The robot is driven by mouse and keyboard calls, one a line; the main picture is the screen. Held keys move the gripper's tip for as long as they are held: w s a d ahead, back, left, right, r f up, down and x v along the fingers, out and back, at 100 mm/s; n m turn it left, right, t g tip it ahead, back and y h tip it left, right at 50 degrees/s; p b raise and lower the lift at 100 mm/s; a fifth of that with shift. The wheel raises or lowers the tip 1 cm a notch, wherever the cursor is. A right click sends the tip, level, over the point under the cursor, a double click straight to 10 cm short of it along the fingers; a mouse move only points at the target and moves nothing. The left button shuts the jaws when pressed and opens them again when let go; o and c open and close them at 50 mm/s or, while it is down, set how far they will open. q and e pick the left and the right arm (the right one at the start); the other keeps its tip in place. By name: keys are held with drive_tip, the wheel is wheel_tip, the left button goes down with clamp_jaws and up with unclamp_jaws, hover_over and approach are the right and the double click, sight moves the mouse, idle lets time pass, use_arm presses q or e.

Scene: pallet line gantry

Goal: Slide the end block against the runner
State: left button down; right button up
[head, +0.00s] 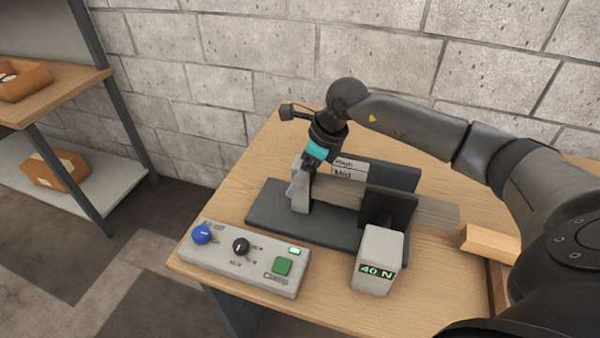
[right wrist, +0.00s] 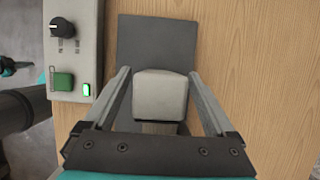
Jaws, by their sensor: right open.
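The pale grey end block (head: 300,197) stands on the left part of the dark base plate (head: 270,208). The runner (head: 437,212), a grey wooden bar, extends to its right and passes behind the dark clamp plate (head: 390,208). The arm and fingers partly cover where block and runner face each other, so I cannot tell whether they touch. My right gripper (head: 304,177) comes down over the block. In the right wrist view its open fingers (right wrist: 160,72) stand on either side of the block (right wrist: 160,95). My left gripper's fingers are not shown.
A control box (head: 240,263) with knobs and a green button (head: 282,266) lies in front. A grey unit (head: 377,262) reads "40 N". A label (head: 349,170) reading "High" and "Mid" stands behind the plate. A light wooden piece (head: 490,243) lies right. Shelves are left.

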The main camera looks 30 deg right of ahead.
drive_tip(key=p+v, duration=0.2)
drive_tip(key=v, duration=1.3)
